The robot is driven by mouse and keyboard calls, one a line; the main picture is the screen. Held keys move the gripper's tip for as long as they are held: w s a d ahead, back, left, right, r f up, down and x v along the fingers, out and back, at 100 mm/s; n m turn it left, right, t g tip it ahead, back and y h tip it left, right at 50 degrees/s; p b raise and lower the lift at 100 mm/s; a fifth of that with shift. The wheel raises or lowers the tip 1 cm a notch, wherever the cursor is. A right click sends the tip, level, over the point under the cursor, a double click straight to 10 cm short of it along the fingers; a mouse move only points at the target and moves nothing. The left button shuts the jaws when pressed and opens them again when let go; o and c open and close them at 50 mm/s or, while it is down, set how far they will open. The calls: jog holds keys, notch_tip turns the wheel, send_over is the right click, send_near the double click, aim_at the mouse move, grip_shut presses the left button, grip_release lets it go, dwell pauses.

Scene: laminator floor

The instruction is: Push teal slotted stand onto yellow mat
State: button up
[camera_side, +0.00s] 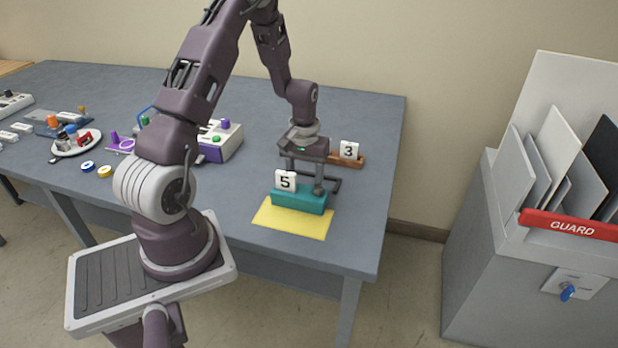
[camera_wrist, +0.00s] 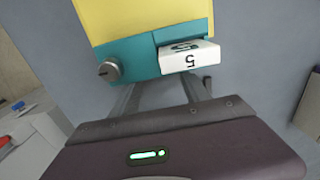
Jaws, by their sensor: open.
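The teal slotted stand (camera_side: 298,201) holds a white card marked 5 (camera_side: 285,182) and has a grey knob (camera_wrist: 110,70). The yellow mat (camera_side: 292,222) lies flat in front of it in the side view. The stand covers the mat's back edge in the picture; how far it sits over the mat I cannot tell. The wrist view shows the teal stand (camera_wrist: 140,60) against the yellow mat (camera_wrist: 140,15). My gripper (camera_side: 305,178) is open, low behind the stand, its fingers pointing at the stand's back. Whether they touch it is unclear.
A brown stand with card 3 (camera_side: 349,155) stands just behind on the right. A dark bracket (camera_side: 334,184) is beside my gripper. A purple-white device (camera_side: 220,142) and a plate (camera_side: 77,143) are to the left. The table's front edge is close beyond the mat.

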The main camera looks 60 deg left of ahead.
aim_at(300, 190)
jog(key=shift+s+d, duration=0.15)
jog(key=shift+s+d, duration=0.75)
jog(key=shift+s+d, duration=0.1)
dwell(0.3)
jog(key=shift+s+d, duration=0.65)
jog(key=shift+w+a, duration=0.1)
jog(key=shift+w+a, duration=0.25)
notch_tip(300, 190, up, 12)
dwell(0.8)
